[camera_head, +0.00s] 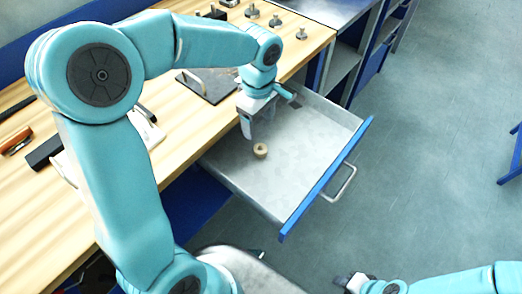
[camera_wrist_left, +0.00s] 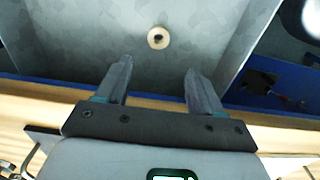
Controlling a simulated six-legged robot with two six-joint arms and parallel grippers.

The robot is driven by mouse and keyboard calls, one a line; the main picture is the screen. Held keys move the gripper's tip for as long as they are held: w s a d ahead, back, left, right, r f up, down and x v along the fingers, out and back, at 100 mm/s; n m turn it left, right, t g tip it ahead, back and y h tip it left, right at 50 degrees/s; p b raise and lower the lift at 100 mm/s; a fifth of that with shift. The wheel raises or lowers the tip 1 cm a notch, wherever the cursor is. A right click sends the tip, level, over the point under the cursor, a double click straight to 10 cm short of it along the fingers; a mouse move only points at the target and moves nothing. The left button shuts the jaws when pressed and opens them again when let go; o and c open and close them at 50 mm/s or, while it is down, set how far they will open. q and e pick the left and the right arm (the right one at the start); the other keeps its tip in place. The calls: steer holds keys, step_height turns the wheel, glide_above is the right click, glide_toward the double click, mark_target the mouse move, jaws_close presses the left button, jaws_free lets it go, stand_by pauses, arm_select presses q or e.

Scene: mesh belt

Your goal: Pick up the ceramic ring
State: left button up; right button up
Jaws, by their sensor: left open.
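The ceramic ring (camera_head: 260,151) is small, beige and round with a dark hole. It lies flat on the bare floor of the open metal drawer (camera_head: 300,150). In the left wrist view the ring (camera_wrist_left: 158,38) lies beyond the fingertips, roughly centred between them. My left gripper (camera_head: 257,128) is over the drawer, pointing down, close to the ring but not around it. In the left wrist view its two fingers (camera_wrist_left: 158,68) are apart with nothing between them. My right gripper (camera_head: 350,281) is at the bottom edge, away from the drawer; its jaws are too small to judge.
The drawer has a blue front (camera_head: 325,183) with a handle and low side walls. A wooden bench (camera_head: 215,55) behind it holds a dark plate (camera_head: 208,86) with a handle and several small metal pieces (camera_head: 275,20).

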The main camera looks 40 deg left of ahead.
mark_target(259, 144)
arm_select(q)
step_height(259, 144, down, 11)
steer(key=shift+w+f, duration=0.1)
steer(key=shift+w, duration=0.05)
stand_by(0.4)
steer(key=c, duration=1.1)
steer(key=shift+r, duration=0.2)
